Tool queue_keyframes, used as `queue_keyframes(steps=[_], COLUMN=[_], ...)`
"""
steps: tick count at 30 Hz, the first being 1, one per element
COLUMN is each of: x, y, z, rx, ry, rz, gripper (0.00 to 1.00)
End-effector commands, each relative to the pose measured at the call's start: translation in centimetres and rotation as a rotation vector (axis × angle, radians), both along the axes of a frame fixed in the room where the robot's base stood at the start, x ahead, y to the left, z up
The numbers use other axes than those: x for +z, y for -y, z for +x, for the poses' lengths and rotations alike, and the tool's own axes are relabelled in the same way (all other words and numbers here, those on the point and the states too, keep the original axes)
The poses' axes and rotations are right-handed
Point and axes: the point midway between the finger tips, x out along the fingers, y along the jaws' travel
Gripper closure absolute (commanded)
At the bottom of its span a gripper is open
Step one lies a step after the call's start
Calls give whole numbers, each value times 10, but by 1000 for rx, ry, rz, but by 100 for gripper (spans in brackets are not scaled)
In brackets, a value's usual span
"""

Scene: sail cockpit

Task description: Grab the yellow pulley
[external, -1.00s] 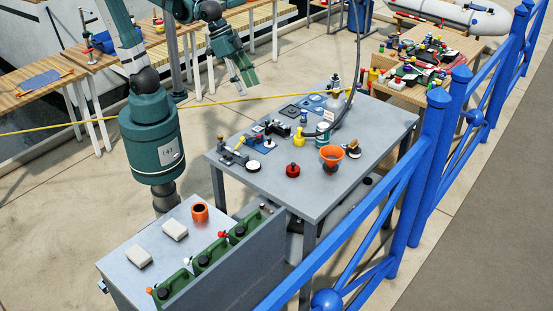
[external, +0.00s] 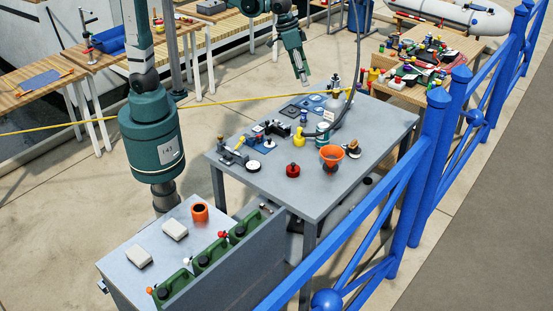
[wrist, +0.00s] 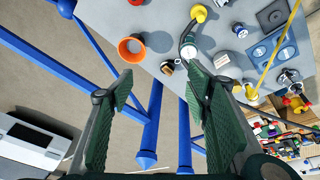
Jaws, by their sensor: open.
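A small yellow object (external: 299,140), which looks like the yellow pulley, sits on the grey table among other gear. Its exact shape is hard to make out. My gripper (external: 304,80) hangs in the air near the table's far edge, apart from the yellow object. In the wrist view my gripper (wrist: 160,72) has its two green fingers spread wide, with nothing between them.
The grey table (external: 270,190) also holds an orange funnel (external: 332,154), a red round part (external: 292,170) and a white bottle (external: 334,105) with a dark hose. Blue railing (external: 405,180) runs along the right.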

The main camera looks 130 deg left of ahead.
Motion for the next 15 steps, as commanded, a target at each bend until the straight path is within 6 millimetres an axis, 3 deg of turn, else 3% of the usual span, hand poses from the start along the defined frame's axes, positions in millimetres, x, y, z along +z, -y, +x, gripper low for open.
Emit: queue_keyframes(steps=[15], x=[-37], y=[-131], z=[29], rx=[207], ry=[-63], rz=[-61], gripper=[52])
